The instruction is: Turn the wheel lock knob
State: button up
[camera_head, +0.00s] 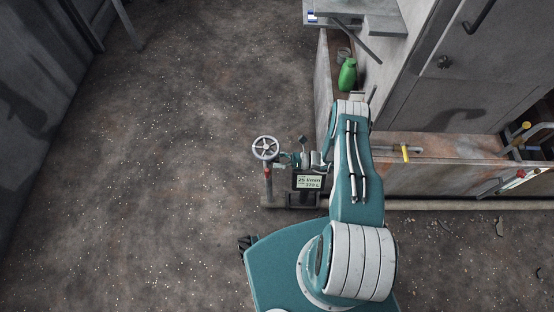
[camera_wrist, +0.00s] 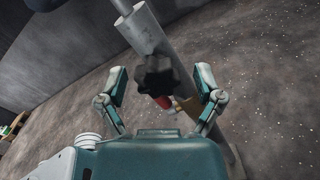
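A dark, lobed knob (camera_wrist: 156,76) shows in the middle of the wrist view, in front of a grey pipe. My gripper (camera_wrist: 161,78) is open, with one finger on each side of the knob and visible gaps to it. In the head view, a spoked grey handwheel (camera_head: 265,148) tops an upright pipe with a red band. My gripper (camera_head: 287,158) is just right of this pipe in the head view. The lobed knob cannot be made out clearly there.
A sign (camera_head: 309,182) stands below my gripper. A low rusty wall (camera_head: 430,146) and grey cabinet (camera_head: 460,75) are to the right. A horizontal pipe (camera_head: 440,205) runs right. The floor at left is clear.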

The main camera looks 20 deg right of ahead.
jog(key=shift+d, duration=0.1)
jog(key=v, duration=1.2)
jog(key=w+r+n+g+h, duration=0.1)
jog(key=w+r+n+g, duration=0.25)
jog(key=r, duration=0.45)
jog(key=w+r+n+g+h, duration=0.2)
jog(key=w+r+n, duration=0.15)
jog(key=r, duration=0.35)
jog(key=s+a+r+n+g+h, duration=0.1)
jog(key=a+r+n+h, duration=0.2)
jog(key=r, duration=0.6)
jog(key=s+a+r+n+g+h, duration=0.15)
jog(key=r+n, duration=0.25)
jog(key=r, duration=0.6)
jog(key=s+a+r+n+t+h, duration=0.1)
jog(key=s+a+r+n+h, duration=0.15)
jog(key=r, duration=0.45)
jog(key=s+a+r+n+t+h, duration=0.1)
jog(key=s+a+r+n+h, duration=0.1)
jog(key=s+r+n+h, duration=0.3)
jog(key=s+a+r+n+t+h, duration=0.2)
jog(key=s+r+n+t, duration=0.3)
jog(key=s+r, duration=0.4)
jog(key=s+t, duration=0.1)
jog(key=s, duration=0.4)
jog(key=shift+a+r+n, duration=0.2)
jog(key=shift+a+n, duration=0.05)
jog(key=shift+n, duration=0.1)
